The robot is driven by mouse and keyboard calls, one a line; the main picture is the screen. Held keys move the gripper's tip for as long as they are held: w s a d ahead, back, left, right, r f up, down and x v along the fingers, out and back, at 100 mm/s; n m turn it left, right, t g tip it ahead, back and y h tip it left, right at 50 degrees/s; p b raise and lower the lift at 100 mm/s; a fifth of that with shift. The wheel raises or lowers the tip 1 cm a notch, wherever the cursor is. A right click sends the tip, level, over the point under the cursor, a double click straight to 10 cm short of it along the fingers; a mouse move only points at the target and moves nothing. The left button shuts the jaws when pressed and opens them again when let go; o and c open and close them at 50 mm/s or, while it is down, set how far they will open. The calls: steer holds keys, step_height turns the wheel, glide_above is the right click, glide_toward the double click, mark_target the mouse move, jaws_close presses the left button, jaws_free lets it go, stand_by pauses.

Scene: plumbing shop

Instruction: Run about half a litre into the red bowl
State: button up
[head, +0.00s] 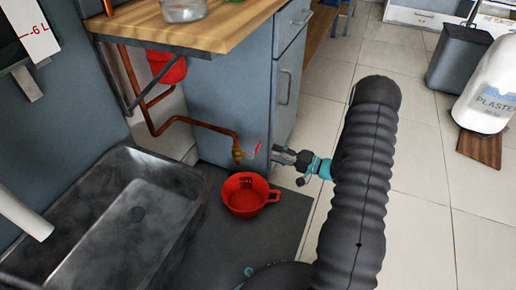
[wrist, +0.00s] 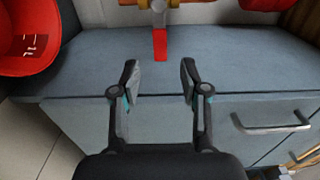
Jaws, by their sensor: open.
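The red bowl (head: 243,205), with a side handle, stands on a dark mat below the brass tap (head: 237,153). It also shows at the left edge of the wrist view (wrist: 22,58). No water stream shows, and the bowl's inside looks plain red. The tap has a red lever (head: 257,149); in the wrist view the lever (wrist: 160,43) lies ahead of my gripper, in line with the gap between the fingers. My gripper (head: 283,154) is open and empty, just right of the lever and apart from it; its spread fingers show in the wrist view (wrist: 161,76).
A grey sink (head: 95,215) is left of the bowl. A wooden-topped grey cabinet (head: 230,90) stands behind the tap, and a copper pipe (head: 150,118) feeds it. A white plaster container (head: 490,85) and a dark bin (head: 460,55) are at the right. Tiled floor between is clear.

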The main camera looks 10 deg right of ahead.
mark_target(258, 146)
steer(key=x, duration=0.8)
jaws_close()
